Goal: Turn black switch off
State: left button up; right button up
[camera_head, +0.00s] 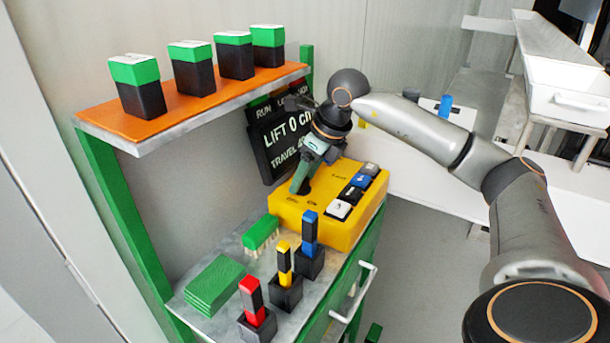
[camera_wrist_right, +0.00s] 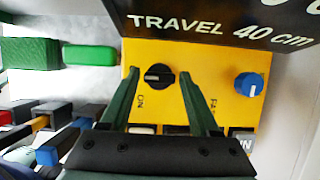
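The black switch (camera_wrist_right: 157,76) is a round knob with a pale mark on the yellow control box (camera_wrist_right: 190,58), beside the label ON. In the head view the yellow box (camera_head: 330,220) stands on the grey bench, and my gripper mostly hides the knob. My right gripper (camera_head: 302,182) reaches down to the far left part of the box. In the right wrist view its green fingers (camera_wrist_right: 159,78) are spread, with the knob between their tips and gaps visible on both sides. Whether the tips are level with the knob is unclear. My left gripper is out of view.
A blue knob (camera_wrist_right: 249,84) sits right of the fingers in the wrist view. Push buttons (camera_head: 357,190) line the box's right edge. A black display (camera_head: 282,140) stands close behind. Red (camera_head: 252,297), yellow (camera_head: 285,265) and blue (camera_head: 310,235) levers stand in front.

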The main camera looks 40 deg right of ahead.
jog(key=v, duration=0.5)
jog(key=shift+s+d+r+p, duration=0.1)
jog(key=shift+r+p, duration=0.2)
jog(key=s, duration=0.1)
jog(key=s+d+b, duration=0.1)
jog(key=s, duration=0.1)
jog(key=s+f, duration=0.1)
jog(key=shift+s+d+b, duration=0.15)
jog(key=shift+b, duration=0.25)
jog(key=s+b, duration=0.1)
jog(key=s, duration=0.1)
jog(key=s+d+b, duration=0.1)
jog(key=s, duration=0.2)
jog(key=shift+s+d, duration=0.15)
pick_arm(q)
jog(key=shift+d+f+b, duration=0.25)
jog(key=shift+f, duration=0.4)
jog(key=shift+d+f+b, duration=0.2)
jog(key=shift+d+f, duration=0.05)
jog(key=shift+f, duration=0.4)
pick_arm(e)
jog(key=shift+s+d+r, duration=0.1)
jog(key=shift+s, duration=0.35)
jog(key=shift+s+d+r, duration=0.1)
jog(key=shift+s, duration=0.35)
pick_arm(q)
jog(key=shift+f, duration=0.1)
pick_arm(e)
jog(key=shift+s, duration=0.1)
